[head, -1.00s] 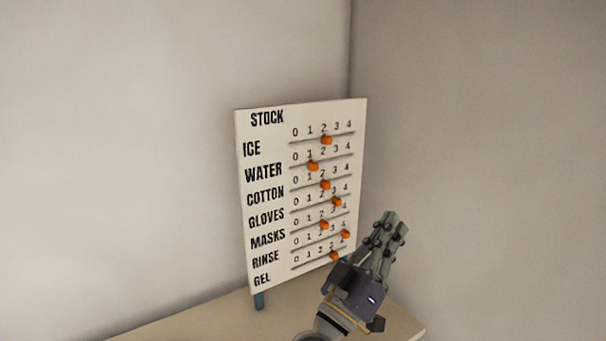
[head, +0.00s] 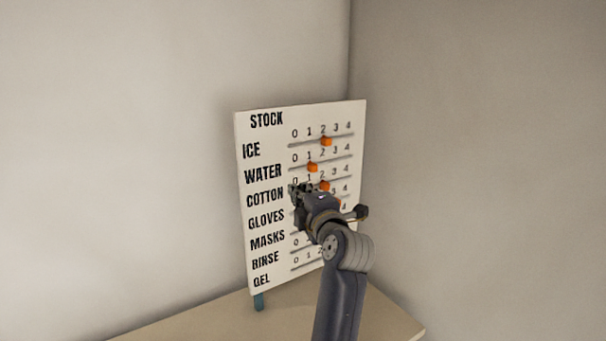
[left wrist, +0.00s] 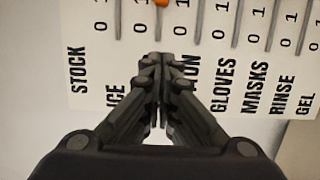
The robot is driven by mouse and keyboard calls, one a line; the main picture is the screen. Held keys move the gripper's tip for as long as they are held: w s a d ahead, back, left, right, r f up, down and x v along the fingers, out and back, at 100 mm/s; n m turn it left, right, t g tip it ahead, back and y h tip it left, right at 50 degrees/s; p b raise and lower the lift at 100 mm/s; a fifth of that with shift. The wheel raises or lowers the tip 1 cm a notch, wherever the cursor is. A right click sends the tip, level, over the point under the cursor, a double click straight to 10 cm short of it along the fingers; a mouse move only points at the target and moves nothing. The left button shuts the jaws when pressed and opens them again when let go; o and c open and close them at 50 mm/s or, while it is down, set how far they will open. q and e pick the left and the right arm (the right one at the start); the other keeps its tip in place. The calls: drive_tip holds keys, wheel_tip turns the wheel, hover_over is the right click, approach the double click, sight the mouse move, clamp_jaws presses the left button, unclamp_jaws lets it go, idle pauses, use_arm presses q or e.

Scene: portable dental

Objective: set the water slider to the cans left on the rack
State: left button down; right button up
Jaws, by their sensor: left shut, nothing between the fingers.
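The white STOCK board (head: 248,225) has labelled rows with orange sliders. The WATER slider (head: 313,167) is at 1; it also shows at the top edge of the left wrist view (left wrist: 162,3). My left gripper (head: 294,189) is shut and empty in front of the board, near the 0 end of the WATER and COTTON tracks. In the left wrist view its fingertips (left wrist: 161,58) cover the WATER label, with the WATER slider apart beyond them. Whether they touch the board, I cannot tell. No rack or cans show. My right gripper is not in view.
The ICE slider (head: 326,141) is at 2, just above the WATER row. The COTTON slider (head: 325,186) is at 2, just below it. My gripper and arm hide most lower sliders. The board stands on a tan table (head: 205,322) near a wall corner.

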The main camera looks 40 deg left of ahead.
sight(298, 169)
use_arm(q)
drive_tip(key=p+x, duration=0.2)
drive_tip(key=x, duration=0.6)
drive_tip(key=shift+w+a+r, duration=0.15)
drive_tip(key=shift+w+a, duration=0.05)
drive_tip(key=shift+a, duration=0.15)
drive_tip(key=w, duration=0.1)
drive_tip(key=w+p, duration=0.1)
drive_tip(key=shift+w+d, duration=0.35)
drive_tip(key=shift+d, duration=0.05)
drive_tip(key=shift+w+d, duration=0.3)
drive_tip(key=shift+w, duration=0.3)
drive_tip(key=shift+a, duration=0.1)
